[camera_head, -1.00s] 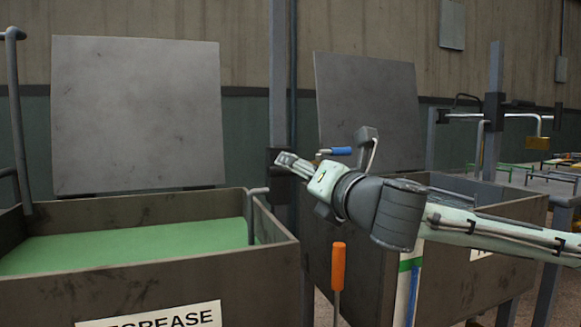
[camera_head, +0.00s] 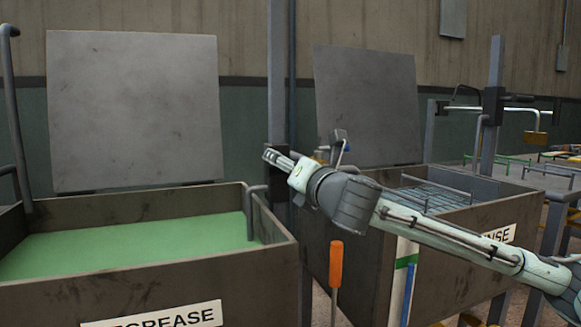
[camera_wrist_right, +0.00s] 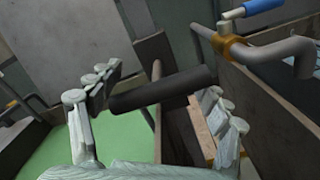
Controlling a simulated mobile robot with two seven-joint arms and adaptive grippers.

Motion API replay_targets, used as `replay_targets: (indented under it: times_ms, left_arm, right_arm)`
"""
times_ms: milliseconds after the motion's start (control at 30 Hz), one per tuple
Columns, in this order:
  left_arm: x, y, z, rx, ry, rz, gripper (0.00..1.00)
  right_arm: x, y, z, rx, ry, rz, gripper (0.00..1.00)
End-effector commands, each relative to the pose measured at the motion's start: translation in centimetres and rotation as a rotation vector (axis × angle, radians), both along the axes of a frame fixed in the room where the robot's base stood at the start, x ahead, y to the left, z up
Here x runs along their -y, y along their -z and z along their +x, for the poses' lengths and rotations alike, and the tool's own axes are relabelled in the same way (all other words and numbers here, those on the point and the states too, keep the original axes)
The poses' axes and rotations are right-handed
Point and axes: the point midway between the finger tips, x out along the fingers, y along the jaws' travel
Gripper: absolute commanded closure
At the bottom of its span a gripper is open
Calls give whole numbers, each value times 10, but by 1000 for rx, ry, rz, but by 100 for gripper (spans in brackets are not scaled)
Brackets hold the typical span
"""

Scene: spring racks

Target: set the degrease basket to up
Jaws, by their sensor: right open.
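The degrease tank (camera_head: 150,285) is at the left of the head view, filled with green liquid (camera_head: 130,240). A grey bent rod (camera_head: 251,212) goes down into the liquid at its right end; no basket shows above the surface. A dark upright post (camera_head: 277,70) stands behind the tank's right end. My right gripper (camera_head: 270,155) is at the dark block on this post. In the right wrist view my right gripper (camera_wrist_right: 160,85) is open, its fingers on either side of a black bar handle (camera_wrist_right: 165,90); contact cannot be told. My left gripper is not in view.
The rinse tank (camera_head: 345,265) stands to the right, with a wire basket (camera_head: 440,197) showing at its top. An orange-handled tool (camera_head: 336,265) stands between the tanks. A blue-handled valve (camera_wrist_right: 262,5) and pipe are close right of the gripper in the wrist view.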

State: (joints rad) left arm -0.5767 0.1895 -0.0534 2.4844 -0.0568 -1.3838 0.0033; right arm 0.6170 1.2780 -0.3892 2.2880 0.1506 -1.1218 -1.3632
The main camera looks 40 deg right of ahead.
Motion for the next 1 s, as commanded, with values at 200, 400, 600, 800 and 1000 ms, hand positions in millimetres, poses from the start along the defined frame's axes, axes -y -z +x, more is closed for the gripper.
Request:
replay_targets:
  times_ms: [200, 400, 600, 800, 1000]
  left_arm:
    - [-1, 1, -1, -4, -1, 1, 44]
    - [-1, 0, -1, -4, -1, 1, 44]
    - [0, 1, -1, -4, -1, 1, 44]
    - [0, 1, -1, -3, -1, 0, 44]
    - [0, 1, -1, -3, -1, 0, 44]
  right_arm:
    - [0, 0, 1, 0, 0, 0, 23]
    - [0, 0, 1, 0, 0, 0, 41]
    - [0, 0, 1, 0, 0, -1, 66]
    - [0, 0, 1, 0, 1, -4, 91]
    - [0, 0, 1, -1, 1, -7, 95]
